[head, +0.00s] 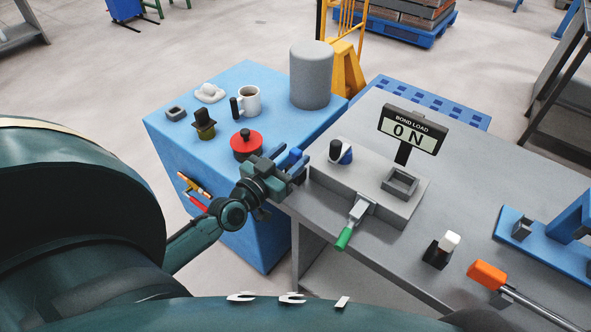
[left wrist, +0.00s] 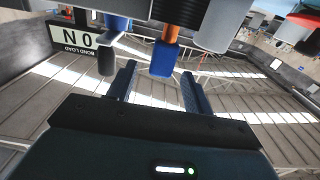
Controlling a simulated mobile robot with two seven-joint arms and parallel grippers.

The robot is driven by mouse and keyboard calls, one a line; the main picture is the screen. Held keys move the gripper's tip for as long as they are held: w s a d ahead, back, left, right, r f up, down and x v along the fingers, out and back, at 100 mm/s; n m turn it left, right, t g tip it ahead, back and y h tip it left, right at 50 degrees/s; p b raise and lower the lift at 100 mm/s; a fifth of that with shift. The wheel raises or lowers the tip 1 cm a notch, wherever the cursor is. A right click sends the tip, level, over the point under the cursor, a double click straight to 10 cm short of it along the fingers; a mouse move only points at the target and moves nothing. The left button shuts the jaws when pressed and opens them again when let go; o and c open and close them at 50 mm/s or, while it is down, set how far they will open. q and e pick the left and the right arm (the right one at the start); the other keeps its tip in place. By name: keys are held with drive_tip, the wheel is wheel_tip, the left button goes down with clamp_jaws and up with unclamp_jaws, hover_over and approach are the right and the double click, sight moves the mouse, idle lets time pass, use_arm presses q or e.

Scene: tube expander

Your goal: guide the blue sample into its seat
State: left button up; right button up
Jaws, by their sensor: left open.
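The blue sample (head: 295,156) shows as a small blue block beside the left end of the grey fixture (head: 378,200). In the left wrist view the blue sample (left wrist: 163,60) has an orange stem and appears between the lines of my two fingers. My left gripper (head: 284,169) is open at the sample, one finger on each side; I cannot tell whether they touch it. The fingers also show in the left wrist view (left wrist: 160,88). A square grey socket (head: 400,182) is on the fixture's top; I cannot tell whether it is the seat. My right gripper is not in view.
A black, white and blue knob (head: 341,152) stands on the fixture near my left gripper. A display (head: 410,128) reads 0 N. A green-handled lever (head: 344,238) projects in front. A red round object (head: 246,143) and mug (head: 249,100) stand on the blue cabinet.

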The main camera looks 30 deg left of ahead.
use_arm(q)
drive_tip(key=shift+w+d, duration=0.1)
drive_tip(key=shift+w, duration=1.2)
drive_tip(key=shift+c, duration=0.4)
clamp_jaws()
